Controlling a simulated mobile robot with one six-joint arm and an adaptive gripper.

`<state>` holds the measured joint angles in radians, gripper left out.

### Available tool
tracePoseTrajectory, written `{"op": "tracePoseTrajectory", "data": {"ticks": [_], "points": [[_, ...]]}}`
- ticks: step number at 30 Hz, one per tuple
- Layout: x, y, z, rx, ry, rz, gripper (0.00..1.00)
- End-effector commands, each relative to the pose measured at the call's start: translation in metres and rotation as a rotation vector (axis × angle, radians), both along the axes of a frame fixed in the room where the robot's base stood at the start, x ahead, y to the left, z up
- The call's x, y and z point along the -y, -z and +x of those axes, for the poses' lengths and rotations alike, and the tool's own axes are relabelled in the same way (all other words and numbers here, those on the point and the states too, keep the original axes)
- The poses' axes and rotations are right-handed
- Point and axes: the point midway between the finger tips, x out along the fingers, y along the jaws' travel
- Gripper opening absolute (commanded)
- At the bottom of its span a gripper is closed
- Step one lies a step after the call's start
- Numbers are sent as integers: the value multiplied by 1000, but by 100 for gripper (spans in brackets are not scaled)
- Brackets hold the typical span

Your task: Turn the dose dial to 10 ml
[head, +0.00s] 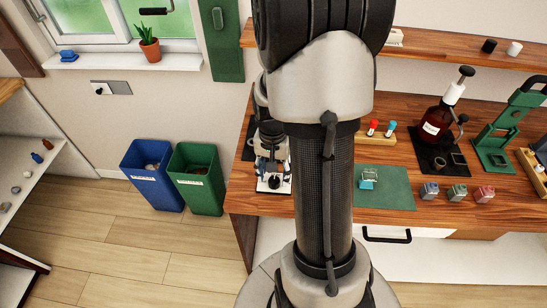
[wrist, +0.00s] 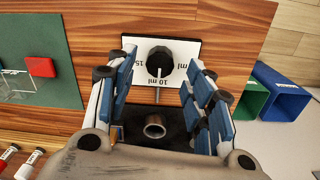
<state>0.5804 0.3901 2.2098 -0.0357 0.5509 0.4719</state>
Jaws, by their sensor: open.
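The dose dial is a black round knob (wrist: 159,62) on a white plate (wrist: 187,50) printed with 15, 10 ml and another ml figure at the right. A small pale mark shows on the knob's lower side; I cannot tell exactly which figure it points to. My gripper (wrist: 160,88) is open, its blue-padded fingers either side of the plate's near part, with nothing between them that it grips. In the head view, my gripper (head: 271,153) is partly hidden by my arm, with the dial's white plate (head: 266,186) just below it.
A metal ring-like cup (wrist: 154,127) stands on a black base near the dial. A green mat (wrist: 55,85) with a red block (wrist: 41,67) lies to the left. Blue (head: 152,178) and green (head: 196,178) bins stand on the floor beside the wooden counter (head: 242,200).

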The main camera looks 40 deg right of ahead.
Motion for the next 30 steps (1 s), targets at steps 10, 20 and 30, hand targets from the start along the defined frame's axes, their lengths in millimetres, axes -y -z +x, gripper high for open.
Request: {"op": "tracePoseTrajectory", "data": {"ticks": [10, 20, 30], "points": [[0, -73, 2, 4, 0, -3, 48], [-1, -94, 2, 0, 0, 0, 48], [-1, -94, 2, 0, 0, 0, 48]]}}
